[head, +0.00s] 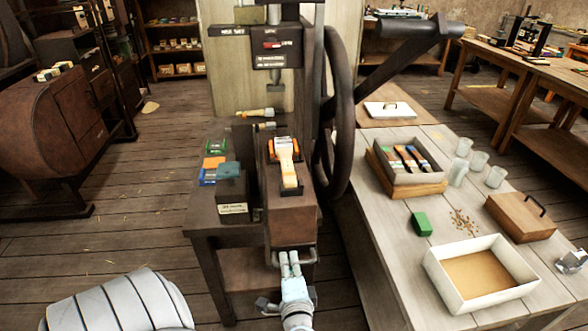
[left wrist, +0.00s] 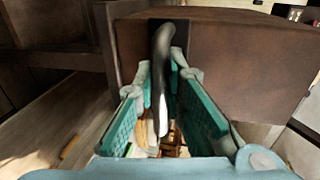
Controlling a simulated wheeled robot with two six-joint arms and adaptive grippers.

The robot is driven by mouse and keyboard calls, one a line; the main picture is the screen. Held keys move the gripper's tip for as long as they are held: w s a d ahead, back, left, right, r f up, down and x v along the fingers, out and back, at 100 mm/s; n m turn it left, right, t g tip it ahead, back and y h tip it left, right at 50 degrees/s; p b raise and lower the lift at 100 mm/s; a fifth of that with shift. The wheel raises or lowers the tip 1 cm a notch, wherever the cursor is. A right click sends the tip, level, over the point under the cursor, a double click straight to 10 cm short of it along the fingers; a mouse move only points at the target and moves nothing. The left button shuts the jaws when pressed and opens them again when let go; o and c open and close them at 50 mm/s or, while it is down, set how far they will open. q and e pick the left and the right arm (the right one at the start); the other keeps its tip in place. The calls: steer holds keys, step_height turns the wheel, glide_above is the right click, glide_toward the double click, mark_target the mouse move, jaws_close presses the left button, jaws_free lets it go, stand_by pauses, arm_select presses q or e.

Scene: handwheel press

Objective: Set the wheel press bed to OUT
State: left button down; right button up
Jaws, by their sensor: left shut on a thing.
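The press bed (head: 291,219) is a brown block under the press ram, with a bar handle (head: 307,257) on its front face. My left gripper (head: 291,264) is at that handle, its fingers closed around it. In the left wrist view the dark handle (left wrist: 163,60) runs between the teal finger pads of my left gripper (left wrist: 163,85), in front of the brown bed face (left wrist: 235,60). A piece with orange sides and a pale handle (head: 285,160) lies on the bed. The dark handwheel (head: 338,110) stands right of the bed. My right gripper (head: 572,262) shows only partly at the right edge.
A box with a label (head: 232,195) stands left of the bed.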

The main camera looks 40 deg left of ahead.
arm_select(q)
steer(key=shift+s+d, duration=0.15)
steer(key=shift+d, duration=0.05)
steer(key=shift+f, duration=0.1)
steer(key=shift+s+f, duration=0.1)
steer(key=c, duration=1.8)
jaws_free()
steer(key=shift+d, duration=0.1)
steer(key=shift+o, duration=0.7)
steer(key=shift+d+r, duration=0.15)
steer(key=shift+r, duration=0.05)
